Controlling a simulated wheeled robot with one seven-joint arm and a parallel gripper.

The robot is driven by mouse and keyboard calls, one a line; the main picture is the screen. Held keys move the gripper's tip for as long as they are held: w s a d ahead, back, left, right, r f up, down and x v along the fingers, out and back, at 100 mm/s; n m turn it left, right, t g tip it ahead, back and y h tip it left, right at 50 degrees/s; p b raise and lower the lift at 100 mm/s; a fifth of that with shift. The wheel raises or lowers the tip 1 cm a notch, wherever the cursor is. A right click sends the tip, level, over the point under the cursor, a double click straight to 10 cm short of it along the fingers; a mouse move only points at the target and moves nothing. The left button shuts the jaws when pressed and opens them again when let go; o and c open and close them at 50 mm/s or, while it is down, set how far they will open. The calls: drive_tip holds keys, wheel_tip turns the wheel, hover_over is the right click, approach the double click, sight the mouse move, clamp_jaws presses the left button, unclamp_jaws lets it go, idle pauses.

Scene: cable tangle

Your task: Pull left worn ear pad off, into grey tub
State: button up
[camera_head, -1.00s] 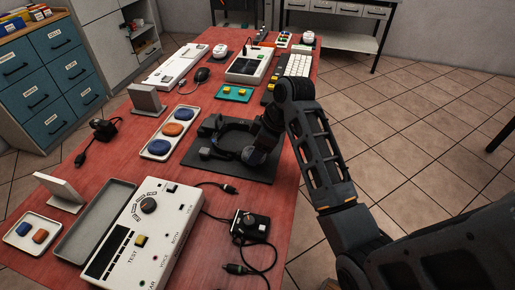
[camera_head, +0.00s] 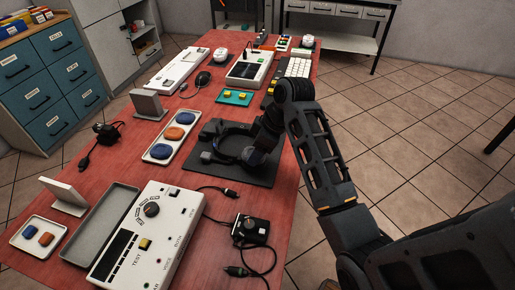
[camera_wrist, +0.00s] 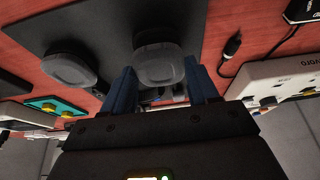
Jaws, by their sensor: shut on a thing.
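A dark headset (camera_head: 226,131) lies on a black mat (camera_head: 262,177) near the table's right edge. My gripper (camera_wrist: 161,88) reaches down at its right side, partly hidden by my arm in the head view. In the wrist view its two blue fingers are shut on a grey, rounded ear pad (camera_wrist: 160,62), one finger at each side. A second grey ear pad (camera_wrist: 70,68) lies to the left, free of the fingers. I cannot tell whether the held pad is apart from its cup. The grey tub (camera_head: 98,231), long and shallow, stands at front left and looks empty.
A white tray (camera_head: 151,156) with blue and orange pads lies left of the mat.

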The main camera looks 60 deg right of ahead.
drive_tip(key=shift+r+p, duration=1.15)
drive_tip(key=shift+s, duration=0.1)
